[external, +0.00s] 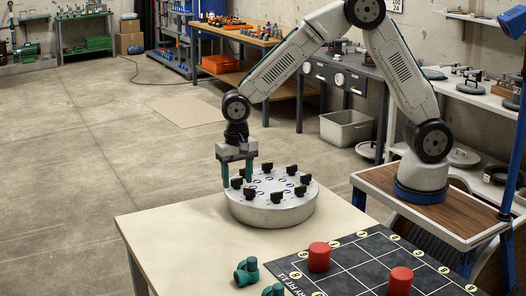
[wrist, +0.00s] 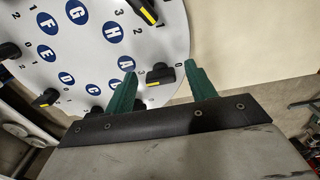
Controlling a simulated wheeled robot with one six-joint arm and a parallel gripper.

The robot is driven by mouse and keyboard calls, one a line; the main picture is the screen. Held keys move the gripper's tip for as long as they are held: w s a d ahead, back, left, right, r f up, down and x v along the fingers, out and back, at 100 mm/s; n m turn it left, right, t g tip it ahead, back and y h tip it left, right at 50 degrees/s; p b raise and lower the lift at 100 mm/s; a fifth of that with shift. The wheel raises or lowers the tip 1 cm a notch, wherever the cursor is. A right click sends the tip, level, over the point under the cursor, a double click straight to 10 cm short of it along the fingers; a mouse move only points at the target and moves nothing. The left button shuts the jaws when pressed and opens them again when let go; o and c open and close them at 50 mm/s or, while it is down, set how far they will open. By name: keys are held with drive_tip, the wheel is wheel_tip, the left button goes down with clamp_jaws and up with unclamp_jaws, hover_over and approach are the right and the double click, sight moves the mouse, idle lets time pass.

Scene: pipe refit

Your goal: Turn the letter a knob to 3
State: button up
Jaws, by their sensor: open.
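A round pale dial plate (external: 270,211) stands on the table and carries several black knobs beside blue letter discs. In the wrist view the letter A disc (wrist: 127,63) has a black knob (wrist: 163,72) next to it, with a yellow mark on its near side. My gripper (wrist: 160,70) is open, its two green fingers on either side of this knob with gaps visible. In the external view my gripper (external: 238,182) points down at the plate's left edge, around a knob there. The small digits by the knob are too unclear to read fully.
Other knobs stand close by on the plate, such as one by the letter H (wrist: 142,10). A black grid mat (external: 355,262) with red cylinders (external: 319,257) and green pipe pieces (external: 246,271) lie at the table's front. The table's left part (external: 165,235) is clear.

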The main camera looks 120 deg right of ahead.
sight(238, 178)
drive_tip(key=c, duration=1)
drive_tip(key=shift+o, duration=0.2)
drive_tip(key=shift+n, duration=0.7)
drive_tip(key=o, duration=1)
drive_tip(key=shift+c, duration=0.2)
drive_tip(key=shift+r, duration=0.1)
wheel_tip(238, 178, up, 8)
drive_tip(key=shift+f, duration=0.2)
